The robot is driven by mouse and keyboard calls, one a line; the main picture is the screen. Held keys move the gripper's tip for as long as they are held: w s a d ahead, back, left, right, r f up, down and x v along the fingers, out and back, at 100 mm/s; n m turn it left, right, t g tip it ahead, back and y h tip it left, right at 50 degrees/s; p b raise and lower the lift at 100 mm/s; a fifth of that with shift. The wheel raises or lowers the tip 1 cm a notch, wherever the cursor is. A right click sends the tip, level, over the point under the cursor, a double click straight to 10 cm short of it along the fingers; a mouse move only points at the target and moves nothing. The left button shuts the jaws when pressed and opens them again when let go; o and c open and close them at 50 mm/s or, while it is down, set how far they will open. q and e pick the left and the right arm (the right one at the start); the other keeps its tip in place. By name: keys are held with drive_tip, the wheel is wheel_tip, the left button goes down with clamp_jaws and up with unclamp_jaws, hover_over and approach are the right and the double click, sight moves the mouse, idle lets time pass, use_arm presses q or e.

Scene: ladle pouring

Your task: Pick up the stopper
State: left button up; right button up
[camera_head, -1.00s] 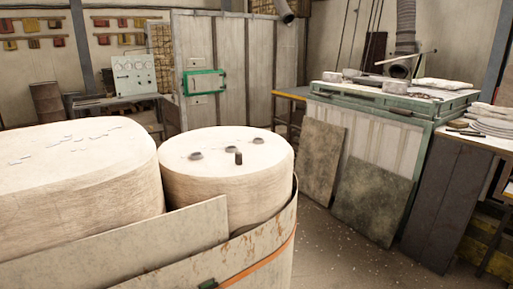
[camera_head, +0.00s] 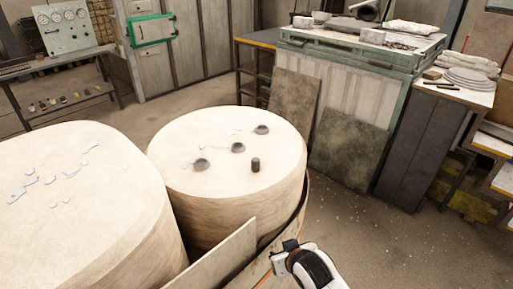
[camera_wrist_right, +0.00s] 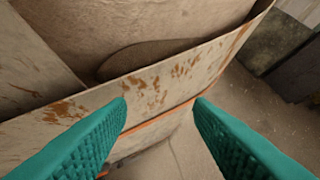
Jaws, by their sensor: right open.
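A small dark upright cylinder (camera_head: 255,165), which looks like the stopper, stands on the flat top of the round pale block (camera_head: 225,135). Several low dark cup-like pieces, one of them in the middle (camera_head: 238,148), sit near it on the same top. My right gripper (camera_wrist_right: 160,102) is open, its two teal fingers apart with nothing between them, over the rusty sheet-metal band around the block. In the head view my right wrist is low and to the right of the cylinder, well apart from it. The stopper is not seen in the wrist view. My left gripper is out of view.
A larger pale block (camera_head: 75,190) with grey splashes stands at the left. A metal band (camera_head: 225,262) rises around the blocks' near side. A green-framed bench (camera_head: 355,50) and leaning plates (camera_head: 350,145) stand behind. The floor to the right is clear.

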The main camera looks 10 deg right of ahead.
drive_tip(key=w+a+r+t+p, duration=0.2)
drive_tip(key=w+r+t, duration=0.1)
drive_tip(key=r, duration=1.4)
drive_tip(key=t, duration=0.2)
approach(253, 160)
drive_tip(key=shift+w+d+f+y, duration=0.4)
drive_tip(key=shift+w+d, duration=0.2)
drive_tip(key=shift+w, duration=0.1)
drive_tip(key=p+x, duration=0.1)
drive_tip(key=x, duration=0.4)
drive_tip(key=shift+w+a+f+p, duration=0.1)
drive_tip(key=shift+w+f+p, duration=0.25)
drive_tip(key=shift+w, duration=0.4)
drive_tip(key=p+x, duration=0.2)
drive_tip(key=x, duration=0.1)
drive_tip(key=shift+w+f, duration=0.1)
drive_tip(key=shift+f, duration=0.05)
drive_tip(key=shift+w+a+f, duration=0.1)
drive_tip(key=shift+w+f, duration=0.25)
drive_tip(key=shift+w, duration=0.15)
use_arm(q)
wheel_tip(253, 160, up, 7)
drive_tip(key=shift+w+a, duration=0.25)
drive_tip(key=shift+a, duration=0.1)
use_arm(e)
clamp_jaws()
